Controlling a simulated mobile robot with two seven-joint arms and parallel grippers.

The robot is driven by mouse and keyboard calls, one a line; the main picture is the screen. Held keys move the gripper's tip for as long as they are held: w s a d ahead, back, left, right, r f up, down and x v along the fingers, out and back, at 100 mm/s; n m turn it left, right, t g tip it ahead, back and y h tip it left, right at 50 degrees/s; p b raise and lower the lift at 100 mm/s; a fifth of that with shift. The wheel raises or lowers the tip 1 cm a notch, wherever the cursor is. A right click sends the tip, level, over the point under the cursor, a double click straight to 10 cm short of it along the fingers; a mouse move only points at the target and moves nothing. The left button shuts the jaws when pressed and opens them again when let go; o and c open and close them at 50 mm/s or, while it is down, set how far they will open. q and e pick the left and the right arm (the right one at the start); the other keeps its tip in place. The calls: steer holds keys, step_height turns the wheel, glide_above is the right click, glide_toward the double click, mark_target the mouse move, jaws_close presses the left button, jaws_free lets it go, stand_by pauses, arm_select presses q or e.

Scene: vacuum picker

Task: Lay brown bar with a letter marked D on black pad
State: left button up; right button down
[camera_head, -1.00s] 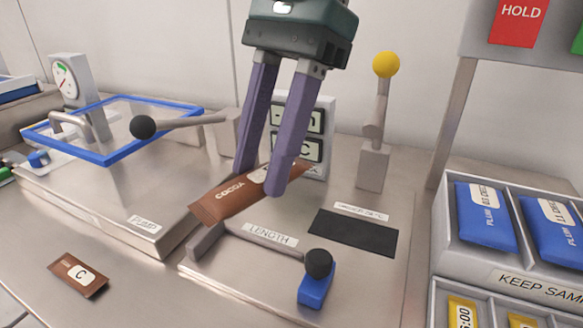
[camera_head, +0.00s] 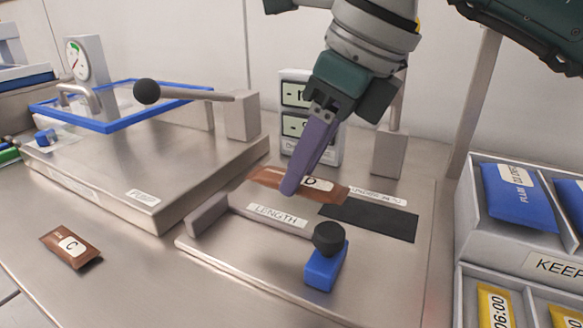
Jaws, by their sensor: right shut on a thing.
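The brown bar (camera_head: 264,181) with a white label reading D lies in the jaws of my right gripper (camera_head: 293,184), which is shut on it. One purple finger crosses in front of the bar and hides its middle; the other finger is hidden. The bar is low over the metal plate. Its right end is at the left edge of the black pad (camera_head: 378,223); I cannot tell whether it touches the pad. The pad is otherwise bare. My left gripper is not in view.
A LENGTH slide with a black knob (camera_head: 328,237) and blue block (camera_head: 325,268) stands in front of the pad. Another brown bar marked C (camera_head: 71,249) lies at left. The pump box (camera_head: 150,195) is at left, blue packets (camera_head: 518,196) at right.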

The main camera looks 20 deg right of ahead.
glide_above(363, 219)
steer(key=s+d, duration=0.1)
step_height(363, 219, down, 3)
steer(key=shift+s+r+p, duration=0.15)
steer(key=shift+r+p, duration=0.05)
steer(key=shift+p, duration=0.15)
steer(key=shift+f, duration=2.25)
steer(key=c, duration=0.5)
jaws_free()
steer(key=shift+r, duration=0.1)
